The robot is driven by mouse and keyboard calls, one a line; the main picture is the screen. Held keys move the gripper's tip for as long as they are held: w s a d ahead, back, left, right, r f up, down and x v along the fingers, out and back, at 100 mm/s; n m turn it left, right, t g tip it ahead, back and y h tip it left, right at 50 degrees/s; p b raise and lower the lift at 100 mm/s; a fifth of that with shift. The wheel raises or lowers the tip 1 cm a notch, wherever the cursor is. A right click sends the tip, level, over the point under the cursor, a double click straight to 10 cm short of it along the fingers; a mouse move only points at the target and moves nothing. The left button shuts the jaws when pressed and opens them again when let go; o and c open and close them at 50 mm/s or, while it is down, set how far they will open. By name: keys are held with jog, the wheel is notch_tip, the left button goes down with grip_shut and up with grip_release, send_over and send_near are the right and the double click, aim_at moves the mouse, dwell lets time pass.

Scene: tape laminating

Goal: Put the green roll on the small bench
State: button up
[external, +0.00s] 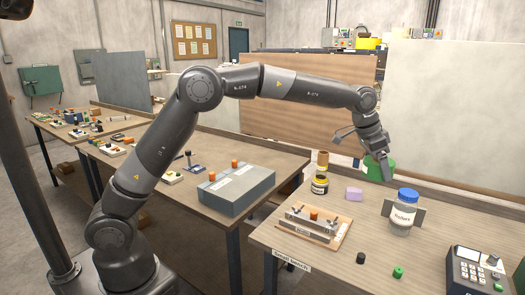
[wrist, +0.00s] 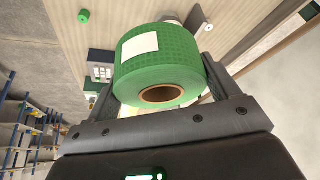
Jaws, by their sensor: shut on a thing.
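The green roll (external: 371,171) is between the fingers of my gripper (external: 381,163) at the far side of the small bench (external: 335,262), whose front edge bears a "Small bench" label. In the wrist view the green roll (wrist: 150,78) has a white label, a ribbed side and a brown core hole facing the camera. My gripper (wrist: 160,95) is shut on it, one finger at each side. I cannot tell whether the roll touches the bench top. My gripper hides part of it in the external view.
Bare bench top lies in front of the jar. A grey box (external: 237,188) sits on the adjoining table.

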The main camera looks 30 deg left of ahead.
jog(key=s+d+m+g, duration=0.1)
jog(key=s+d+m, duration=0.1)
jog(key=s+d, duration=0.45)
jog(key=s+d+m, duration=0.1)
jog(key=s+d, duration=0.3)
jog(key=s, duration=0.6)
send_over(395, 254)
jog(key=a, duration=0.2)
jog(key=f, duration=1.7)
jog(key=shift+s+d+f, duration=0.2)
jog(key=shift+d+f, duration=0.05)
jog(key=shift+f, duration=2.15)
jog(key=shift+f, duration=0.1)
jog(key=o, duration=1)
